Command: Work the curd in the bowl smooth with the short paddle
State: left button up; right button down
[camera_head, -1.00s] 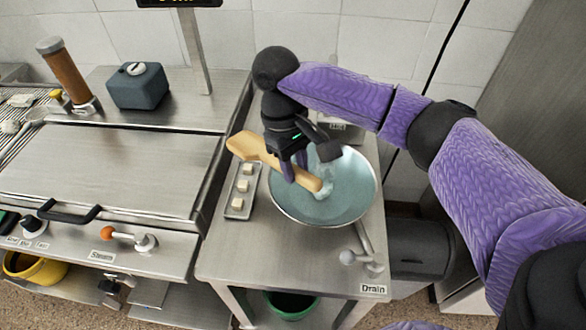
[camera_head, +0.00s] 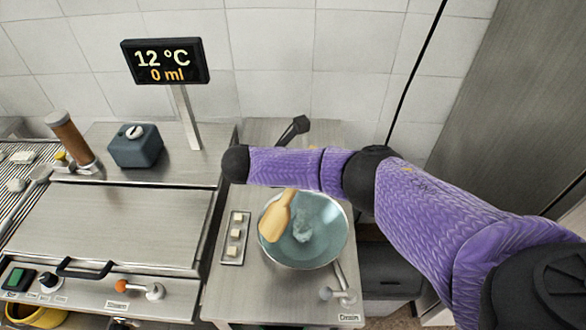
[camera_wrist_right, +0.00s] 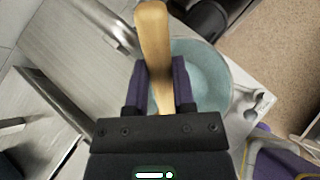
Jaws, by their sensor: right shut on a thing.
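The bowl (camera_head: 335,240) is teal inside and sits on the steel stand; it also shows in the right wrist view (camera_wrist_right: 218,75). A pale, uneven patch of curd (camera_head: 304,225) lies in its middle. The short wooden paddle (camera_head: 276,220) has its wide end over the bowl's left side, left of the curd. I cannot tell whether it touches the bowl. My right gripper (camera_wrist_right: 158,75) is shut on the paddle (camera_wrist_right: 153,35) in the right wrist view. In the head view my right forearm hides the grip and the paddle's upper end. My left gripper is not in view.
A narrow tray (camera_head: 232,255) with pale cubes lies left of the bowl. A drain lever (camera_head: 335,294) is at the front. A display (camera_head: 165,62) reads 12 °C, 0 ml.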

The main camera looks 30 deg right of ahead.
jog(key=r+n+t+p, duration=0.2)
jog(key=n+t, duration=0.1)
jog(key=d+r+n+t+y+p, duration=0.1)
jog(key=r+n+t+p, duration=0.1)
jog(key=t+p, duration=0.1)
jog(key=d+r+n+t+y+p, duration=0.1)
jog(key=r+n+t+p, duration=0.1)
jog(key=n+t+p, duration=0.1)
jog(key=shift+r+n+t, duration=0.25)
jog(key=shift+n+t, duration=0.05)
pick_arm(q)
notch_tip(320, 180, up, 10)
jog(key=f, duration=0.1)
pick_arm(e)
jog(key=shift+a+r+n+t, duration=0.1)
jog(key=shift+a+n+t, duration=0.05)
jog(key=shift+n+t, duration=0.2)
jog(key=shift+w+f, duration=0.1)
jog(key=shift+f, duration=0.35)
jog(key=shift+y, duration=0.3)
notch_tip(320, 180, down, 6)
jog(key=b, duration=0.6)
jog(key=shift+r+b, duration=0.1)
jog(key=shift+b, duration=0.3)
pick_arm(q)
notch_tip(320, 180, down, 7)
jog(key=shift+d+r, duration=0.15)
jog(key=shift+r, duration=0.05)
pick_arm(e)
jog(key=shift+r, duration=0.1)
